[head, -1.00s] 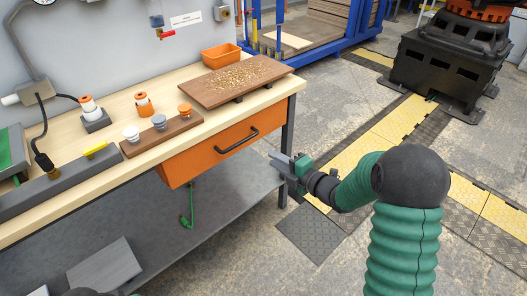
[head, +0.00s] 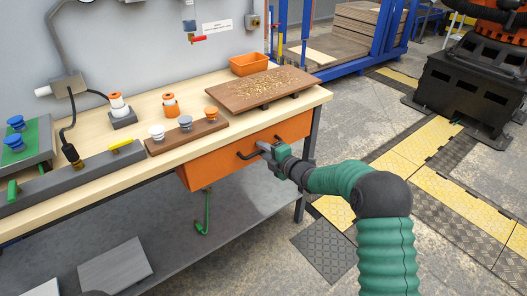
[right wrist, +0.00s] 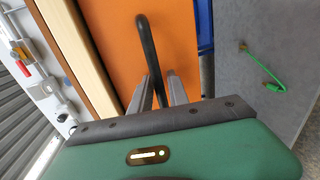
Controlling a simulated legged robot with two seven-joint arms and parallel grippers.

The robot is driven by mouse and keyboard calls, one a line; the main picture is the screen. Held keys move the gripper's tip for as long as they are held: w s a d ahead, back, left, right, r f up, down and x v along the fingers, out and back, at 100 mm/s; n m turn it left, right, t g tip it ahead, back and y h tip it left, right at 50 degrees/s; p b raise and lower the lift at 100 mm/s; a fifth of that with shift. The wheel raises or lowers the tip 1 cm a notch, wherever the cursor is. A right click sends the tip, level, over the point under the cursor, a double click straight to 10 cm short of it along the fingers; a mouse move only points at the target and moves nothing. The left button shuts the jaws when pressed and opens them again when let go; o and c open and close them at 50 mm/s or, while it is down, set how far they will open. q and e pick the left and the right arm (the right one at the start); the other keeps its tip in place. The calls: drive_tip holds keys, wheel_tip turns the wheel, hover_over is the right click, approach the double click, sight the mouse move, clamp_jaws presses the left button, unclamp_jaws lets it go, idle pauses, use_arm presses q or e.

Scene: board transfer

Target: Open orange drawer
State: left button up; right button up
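The orange drawer (head: 212,164) sits under the right part of the workbench top, its front looking closed. Its dark bar handle (head: 246,154) runs along the front and is partly hidden by my right gripper (head: 264,147). In the right wrist view, the handle (right wrist: 148,45) stands out from the orange drawer front (right wrist: 183,35). The two fingers of my right gripper (right wrist: 163,76) are apart, with the handle's near part between them. Whether they touch it is unclear. My left gripper is not visible.
On the wooden bench top (head: 88,123) are a brown board (head: 225,97) with grains, an orange bin (head: 249,64) and a strip with several knobs (head: 187,137). A lower grey shelf (head: 175,232) holds a grey block (head: 114,267).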

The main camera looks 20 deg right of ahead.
drive_tip(key=shift+d, duration=0.1)
drive_tip(key=shift+d, duration=0.1)
clamp_jaws()
drive_tip(key=shift+s+f, duration=0.1)
drive_tip(key=shift+f, duration=0.05)
idle(1.0)
